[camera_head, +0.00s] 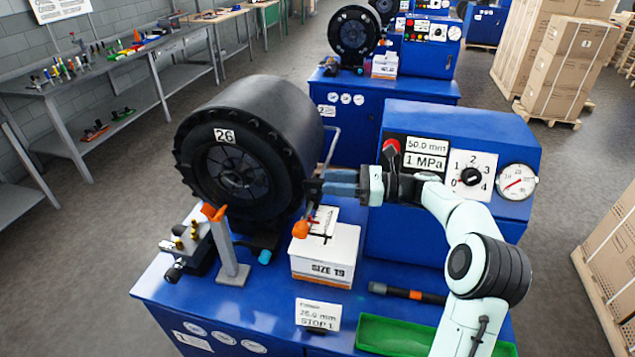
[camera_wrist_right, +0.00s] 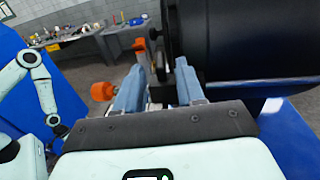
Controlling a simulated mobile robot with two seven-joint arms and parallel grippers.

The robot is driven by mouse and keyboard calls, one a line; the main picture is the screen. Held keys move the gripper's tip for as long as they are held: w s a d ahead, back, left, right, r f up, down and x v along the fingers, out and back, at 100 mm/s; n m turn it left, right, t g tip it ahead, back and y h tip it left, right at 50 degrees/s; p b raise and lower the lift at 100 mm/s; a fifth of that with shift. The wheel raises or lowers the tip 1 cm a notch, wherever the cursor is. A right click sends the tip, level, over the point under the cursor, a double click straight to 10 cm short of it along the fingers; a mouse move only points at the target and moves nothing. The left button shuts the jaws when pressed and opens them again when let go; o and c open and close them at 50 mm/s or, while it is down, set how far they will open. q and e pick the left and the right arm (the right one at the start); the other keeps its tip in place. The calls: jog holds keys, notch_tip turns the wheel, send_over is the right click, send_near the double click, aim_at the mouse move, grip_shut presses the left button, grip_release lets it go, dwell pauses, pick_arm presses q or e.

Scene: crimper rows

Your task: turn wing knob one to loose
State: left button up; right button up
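My right gripper (camera_head: 312,187) reaches in from the right to the front of the big black crimper head (camera_head: 285,118), marked 26. In the right wrist view its two blue-grey fingers (camera_wrist_right: 160,68) stand apart, with a small dark part showing between and beyond them; I cannot tell whether they touch it. No knob is clearly labelled as wing knob one. An orange knob (camera_head: 301,229) sits just below the gripper and shows left of the fingers in the wrist view (camera_wrist_right: 102,91). An orange winged piece (camera_head: 213,212) tops a grey post. My left gripper is not visible.
A white SIZE 19 box (camera_head: 325,254) stands below the gripper. The blue control cabinet (camera_head: 440,128) has a red knob, a 0-to-4 dial (camera_head: 470,176) and a gauge (camera_head: 516,182). A green tray (camera_head: 385,335) and a dark rod (camera_head: 406,293) lie in front.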

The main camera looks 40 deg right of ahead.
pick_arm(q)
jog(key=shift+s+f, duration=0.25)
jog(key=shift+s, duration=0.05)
pick_arm(e)
jog(key=v, duration=0.8)
jog(key=shift+r, duration=0.15)
jog(key=g+h, duration=0.3)
send_near(315, 181)
jog(key=v, duration=0.4)
jog(key=b+x, duration=0.2)
jog(key=x, duration=0.9)
jog(key=shift+w+a, duration=0.15)
jog(key=shift+a, duration=0.05)
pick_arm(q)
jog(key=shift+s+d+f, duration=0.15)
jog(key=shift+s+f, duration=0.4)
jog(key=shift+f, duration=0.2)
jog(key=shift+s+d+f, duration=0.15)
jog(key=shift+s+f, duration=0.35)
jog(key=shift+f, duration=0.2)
pick_arm(e)
jog(key=shift+w+a+f, duration=0.3)
jog(key=shift+w+a, duration=0.1)
grip_shut()
